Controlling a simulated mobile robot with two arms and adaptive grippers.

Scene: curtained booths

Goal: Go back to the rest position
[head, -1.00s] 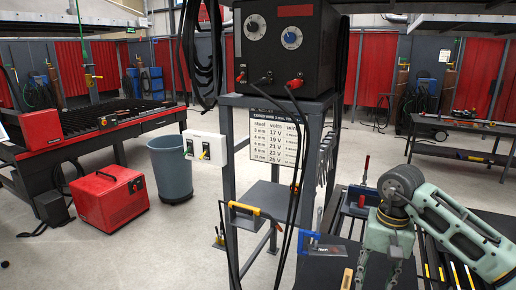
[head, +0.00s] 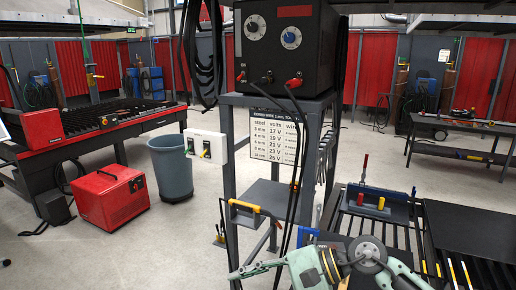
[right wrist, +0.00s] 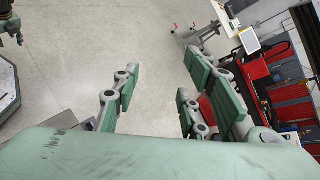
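My right arm (head: 368,255) comes in at the bottom right of the head view, low in front of the dark slatted table. Its pale green gripper reaches left along the bottom edge, partly cut off. The left arm is not in the head view.
A tall grey stand (head: 227,170) with a black power unit (head: 283,45) is close ahead, cables hanging down. The slatted table (head: 348,226) is at right. A red machine (head: 110,197) and grey bin (head: 172,170) stand left.

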